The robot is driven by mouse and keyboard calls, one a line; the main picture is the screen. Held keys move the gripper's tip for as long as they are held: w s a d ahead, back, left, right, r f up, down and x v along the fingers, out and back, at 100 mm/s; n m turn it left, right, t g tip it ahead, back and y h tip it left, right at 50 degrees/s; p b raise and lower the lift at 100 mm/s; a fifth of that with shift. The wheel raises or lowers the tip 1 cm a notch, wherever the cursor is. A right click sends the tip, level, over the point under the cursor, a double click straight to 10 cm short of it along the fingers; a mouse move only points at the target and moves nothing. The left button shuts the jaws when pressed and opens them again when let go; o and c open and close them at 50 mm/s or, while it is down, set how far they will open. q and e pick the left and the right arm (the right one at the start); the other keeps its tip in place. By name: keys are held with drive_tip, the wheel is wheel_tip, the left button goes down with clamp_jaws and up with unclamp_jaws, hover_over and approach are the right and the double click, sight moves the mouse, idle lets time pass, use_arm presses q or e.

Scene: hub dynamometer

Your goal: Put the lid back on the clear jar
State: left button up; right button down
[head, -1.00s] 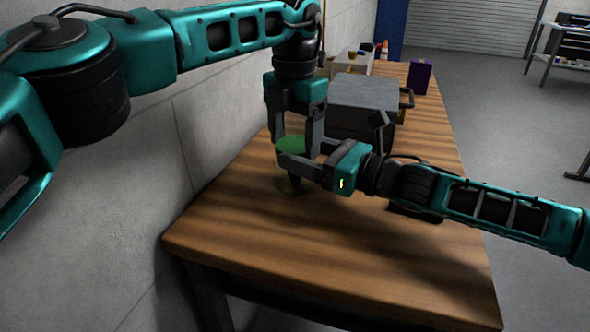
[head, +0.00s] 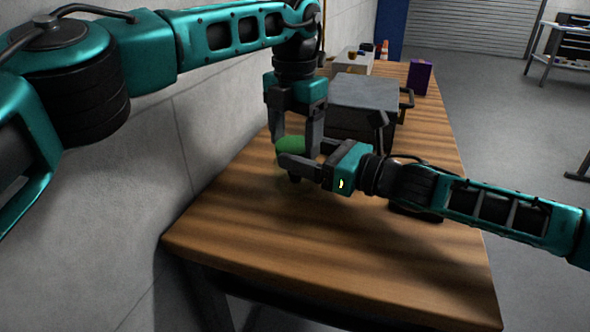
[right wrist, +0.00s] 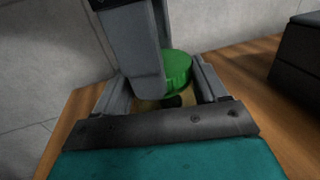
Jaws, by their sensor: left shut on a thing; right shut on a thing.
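The green lid (head: 290,145) is between the fingers of my left gripper (head: 296,148), which reaches down from above and is shut on it. The lid also shows in the right wrist view (right wrist: 178,68), partly behind a left finger. The clear jar (right wrist: 147,104) is below the lid, with something dark inside. It is hard to make out in the head view. My right gripper (head: 304,160) comes in from the right at jar height and is shut on the jar. Fingers hide the rim, so I cannot tell whether lid and jar touch.
A grey box-like machine (head: 362,92) with a handle stands on the wooden bench (head: 330,255) just behind the grippers. A purple box (head: 420,77) stands farther back. A wall runs along the left. The front of the bench is clear.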

use_arm(q)
drive_tip(key=shift+s+d, duration=0.1)
use_arm(e)
drive_tip(key=shift+f, duration=0.35)
use_arm(q)
drive_tip(key=o, duration=1.2)
drive_tip(key=shift+c, duration=0.2)
drive_tip(key=shift+r, duration=2.25)
drive_tip(key=shift+o, duration=0.2)
use_arm(e)
drive_tip(key=shift+c, duration=1.6)
unclamp_jaws()
drive_tip(key=o, duration=0.3)
drive_tip(key=shift+r, duration=0.2)
